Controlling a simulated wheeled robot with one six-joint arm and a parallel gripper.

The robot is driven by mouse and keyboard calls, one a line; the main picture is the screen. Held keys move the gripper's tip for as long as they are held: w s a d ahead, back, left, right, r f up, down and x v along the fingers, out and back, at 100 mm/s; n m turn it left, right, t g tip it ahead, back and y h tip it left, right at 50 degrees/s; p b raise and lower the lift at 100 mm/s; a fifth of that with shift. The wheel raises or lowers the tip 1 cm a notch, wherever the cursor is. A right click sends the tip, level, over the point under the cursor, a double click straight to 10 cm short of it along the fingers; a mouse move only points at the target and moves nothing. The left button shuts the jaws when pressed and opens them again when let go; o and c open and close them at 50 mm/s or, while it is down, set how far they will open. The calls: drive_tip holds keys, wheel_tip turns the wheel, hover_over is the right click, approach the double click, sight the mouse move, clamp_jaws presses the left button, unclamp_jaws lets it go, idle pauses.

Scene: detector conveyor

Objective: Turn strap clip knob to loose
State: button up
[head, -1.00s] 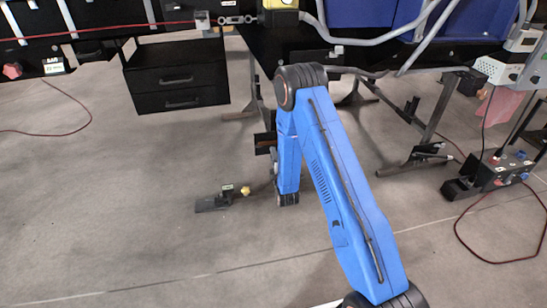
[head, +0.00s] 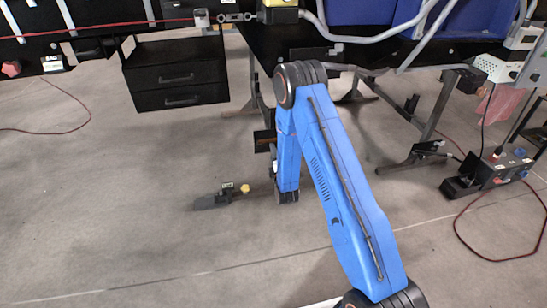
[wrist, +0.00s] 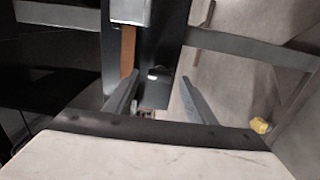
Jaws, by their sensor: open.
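My gripper (wrist: 158,92) is open in the wrist view, its two grey fingers spread, with nothing between the tips that I can make out as held. A dark upright part (wrist: 155,90) with a small bright spot lies beyond the fingers. I cannot tell for certain which part is the strap clip knob. A red strap (head: 120,28) runs along the black rail at the top left, to a grey block (head: 200,18) and a metal link (head: 237,17). A small red knob (head: 11,69) sits at the far left.
A black drawer unit (head: 178,75) hangs under the table. A control box (head: 495,168) with a red cable stands at right.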

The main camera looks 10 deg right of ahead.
drive_tip(key=s, duration=1.7)
drive_tip(key=shift+s, duration=0.2)
drive_tip(key=w+d+r+m+g, duration=0.1)
drive_tip(key=w+r+m+g, duration=0.15)
drive_tip(key=r, duration=0.25)
drive_tip(key=w+r+m+g, duration=0.1)
drive_tip(key=r+m, duration=0.2)
drive_tip(key=r, duration=0.3)
drive_tip(key=s+d+r+m+g, duration=0.25)
drive_tip(key=s+r+m, duration=0.3)
drive_tip(key=r, duration=0.55)
drive_tip(key=s+d+r+m+g, duration=0.1)
drive_tip(key=s+r, duration=0.3)
drive_tip(key=s, duration=0.8)
drive_tip(key=s+d+r+m+g, duration=0.1)
drive_tip(key=s+r+m+g, duration=0.2)
drive_tip(key=s, duration=0.9)
drive_tip(key=s+d+r+m+g, duration=0.1)
drive_tip(key=s+r+m+g, duration=0.2)
drive_tip(key=s, duration=0.9)
wheel_tip(320, 180, up, 3)
drive_tip(key=shift+s+d+f, duration=0.1)
drive_tip(key=shift+s+d, duration=0.2)
drive_tip(key=shift+d, duration=0.05)
